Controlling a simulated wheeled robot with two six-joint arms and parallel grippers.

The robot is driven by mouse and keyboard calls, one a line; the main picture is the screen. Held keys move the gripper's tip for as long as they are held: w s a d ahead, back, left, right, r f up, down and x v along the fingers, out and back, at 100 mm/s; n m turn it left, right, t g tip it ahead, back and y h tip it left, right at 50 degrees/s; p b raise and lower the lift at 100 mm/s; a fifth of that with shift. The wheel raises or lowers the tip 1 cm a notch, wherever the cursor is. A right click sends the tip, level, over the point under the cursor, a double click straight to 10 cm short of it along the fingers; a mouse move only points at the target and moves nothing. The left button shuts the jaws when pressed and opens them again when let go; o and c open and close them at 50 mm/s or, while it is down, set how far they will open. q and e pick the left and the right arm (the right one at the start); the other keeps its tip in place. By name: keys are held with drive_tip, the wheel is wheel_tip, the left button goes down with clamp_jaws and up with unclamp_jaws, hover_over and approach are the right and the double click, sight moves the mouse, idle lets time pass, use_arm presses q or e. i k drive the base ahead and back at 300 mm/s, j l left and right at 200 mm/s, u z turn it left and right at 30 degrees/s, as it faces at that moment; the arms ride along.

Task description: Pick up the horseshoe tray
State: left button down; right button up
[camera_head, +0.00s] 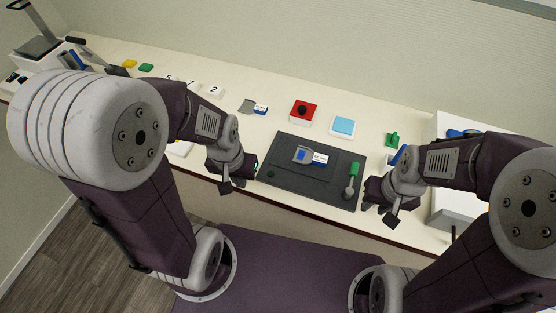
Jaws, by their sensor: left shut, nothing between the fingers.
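A dark grey flat tray or board (300,186) lies on the counter between my grippers. On it are a small grey and blue item with a white-and-blue label (319,158), a green-handled tool (354,170) and a small dark green knob. I cannot tell for sure which piece is the horseshoe tray; no clear horseshoe outline shows. My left gripper (226,187) is shut and empty at the counter's front edge, left of the dark board. My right gripper (391,217) is just right of the board; its fingers are too small and dark to read.
Behind the board are a red block with a black knob (303,111), a light blue square (342,126) and a grey piece with a blue label (260,109). White number tiles (213,91) stand left. A green piece (393,139) and a white box (443,207) are right.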

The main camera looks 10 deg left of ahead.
sight(303, 155)
drive_tip(key=j+z, duration=0.25)
drive_tip(key=j, duration=0.6)
drive_tip(key=j+z, duration=0.3)
drive_tip(key=j, duration=0.55)
